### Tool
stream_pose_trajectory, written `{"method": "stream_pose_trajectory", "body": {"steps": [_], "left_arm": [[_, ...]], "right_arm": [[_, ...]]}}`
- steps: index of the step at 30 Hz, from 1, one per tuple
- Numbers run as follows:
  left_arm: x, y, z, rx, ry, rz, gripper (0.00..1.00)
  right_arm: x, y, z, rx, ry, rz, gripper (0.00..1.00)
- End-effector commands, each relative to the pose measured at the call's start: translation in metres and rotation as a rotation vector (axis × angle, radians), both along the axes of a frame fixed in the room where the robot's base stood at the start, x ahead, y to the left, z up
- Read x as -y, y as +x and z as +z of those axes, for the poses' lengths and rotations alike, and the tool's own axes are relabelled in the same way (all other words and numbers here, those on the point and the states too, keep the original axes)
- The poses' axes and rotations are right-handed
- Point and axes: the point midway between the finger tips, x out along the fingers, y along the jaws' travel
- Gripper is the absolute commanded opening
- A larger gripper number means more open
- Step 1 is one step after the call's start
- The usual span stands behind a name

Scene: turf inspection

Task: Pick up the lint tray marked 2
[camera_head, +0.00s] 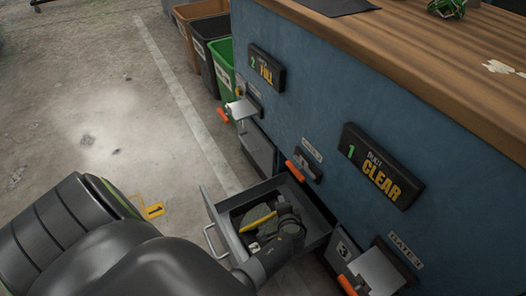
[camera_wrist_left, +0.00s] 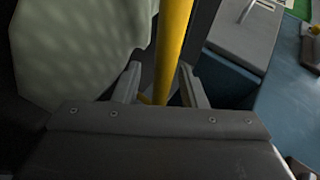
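The lint tray (camera_head: 249,214) lies in an open grey drawer (camera_head: 216,212) low on the blue cabinet. It shows a grey-green mesh panel and a yellow bar (camera_head: 258,221). A small tag that seems to read 2 (camera_head: 253,247) is beside it. In the left wrist view the pale mesh (camera_wrist_left: 80,45) fills the upper left, and the yellow bar (camera_wrist_left: 173,45) runs between my fingertips. My left gripper (camera_wrist_left: 160,85) is open, with one finger on each side of the bar and a gap on the left. In the head view my left gripper (camera_head: 285,228) reaches into the drawer. My right gripper is out of view.
Signs reading FULL (camera_head: 266,69) and CLEAR (camera_head: 383,167) hang on the cabinet. Orange-handled gate levers (camera_head: 241,109) jut out. Brown, black and green bins (camera_head: 222,65) stand behind. A yellow marker (camera_head: 154,210) lies on the open concrete floor at left.

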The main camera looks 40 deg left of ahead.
Motion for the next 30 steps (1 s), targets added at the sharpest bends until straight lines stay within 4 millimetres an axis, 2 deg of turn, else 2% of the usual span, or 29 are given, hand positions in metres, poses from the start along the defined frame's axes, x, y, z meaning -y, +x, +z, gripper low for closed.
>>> {"method": "stream_pose_trajectory", "body": {"steps": [8,17,30], "left_arm": [[0.0029,-0.0007,-0.0022,-0.001,-0.001,0.000,0.38],[0.0026,-0.0006,-0.0022,0.000,0.000,0.000,0.00],[0.0026,-0.0003,-0.0017,0.000,0.000,0.000,0.00]], "right_arm": [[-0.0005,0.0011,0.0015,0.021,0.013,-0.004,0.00],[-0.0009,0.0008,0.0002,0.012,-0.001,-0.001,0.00],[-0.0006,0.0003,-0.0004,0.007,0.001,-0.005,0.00]]}}
